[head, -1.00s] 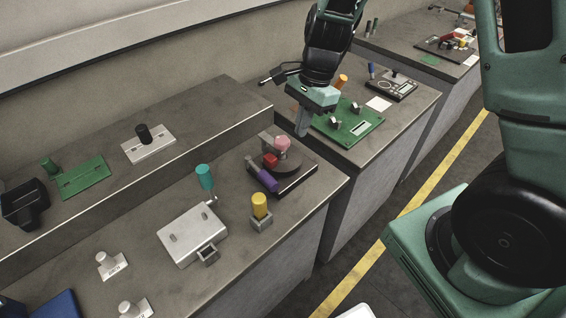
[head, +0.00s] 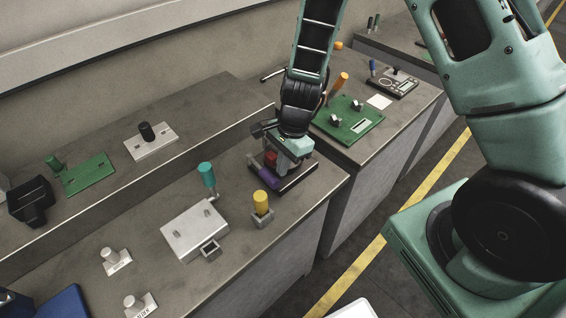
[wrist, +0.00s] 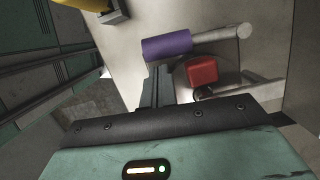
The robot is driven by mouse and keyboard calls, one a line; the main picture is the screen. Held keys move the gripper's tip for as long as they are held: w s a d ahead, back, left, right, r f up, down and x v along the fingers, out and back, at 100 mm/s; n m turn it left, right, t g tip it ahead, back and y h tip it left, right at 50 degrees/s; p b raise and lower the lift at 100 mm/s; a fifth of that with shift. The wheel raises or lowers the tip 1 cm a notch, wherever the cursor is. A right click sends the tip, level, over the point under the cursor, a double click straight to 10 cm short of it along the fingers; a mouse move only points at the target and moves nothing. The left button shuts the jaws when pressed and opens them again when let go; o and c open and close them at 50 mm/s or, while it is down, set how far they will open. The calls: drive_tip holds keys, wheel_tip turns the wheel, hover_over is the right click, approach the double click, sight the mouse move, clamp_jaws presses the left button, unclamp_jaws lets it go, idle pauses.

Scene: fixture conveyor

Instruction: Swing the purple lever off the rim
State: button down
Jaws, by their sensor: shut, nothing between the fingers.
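The purple lever handle (head: 269,179) is at the front left of a dark fixture base (head: 299,181) on the bench. In the wrist view the purple handle (wrist: 167,47) lies across the end of a grey bar (wrist: 215,35). A red block (wrist: 201,71) sits beside it; the red block (head: 270,159) also shows in the head view. My gripper (wrist: 158,72) is shut and empty, its fingertips close beside the purple handle, on the same side as the red block. I cannot tell whether they touch. My gripper's body hides much of the fixture in the head view.
A yellow-topped post (head: 261,203) and a grey box with a teal-handled lever (head: 206,175) stand to the left on the same bench. A green board (head: 349,121) is on the bench behind right. A raised ledge (head: 190,160) runs along the back.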

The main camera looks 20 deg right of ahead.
drive_tip(key=shift+s+a+f+m, duration=0.1)
drive_tip(key=shift+s+a+m, duration=0.15)
drive_tip(key=shift+a, duration=0.2)
drive_tip(key=shift+s+a+f+m, duration=0.1)
drive_tip(key=shift+a+m, duration=0.25)
drive_tip(key=shift+a, duration=0.1)
drive_tip(key=d, duration=0.1)
drive_tip(key=d+r+p, duration=0.1)
drive_tip(key=w+d+r, duration=0.1)
drive_tip(key=d, duration=0.1)
drive_tip(key=shift+d+r+p, duration=0.1)
drive_tip(key=shift+r+p, duration=0.15)
drive_tip(key=shift+p, duration=0.05)
drive_tip(key=v, duration=0.9)
drive_tip(key=s+a+r+n+b, duration=0.1)
drive_tip(key=s+a+r+n, duration=0.2)
drive_tip(key=s+n, duration=0.4)
drive_tip(key=s+a+r+n+h, duration=0.1)
drive_tip(key=s+a+r+n, duration=0.2)
drive_tip(key=s+n, duration=0.4)
drive_tip(key=s+a+r+n+h+b, duration=0.1)
drive_tip(key=s+a+r+n, duration=0.2)
drive_tip(key=s+n, duration=0.4)
drive_tip(key=shift+a+n+t+b, duration=0.25)
drive_tip(key=shift+n+t+b, duration=0.05)
drive_tip(key=shift+n, duration=1.4)
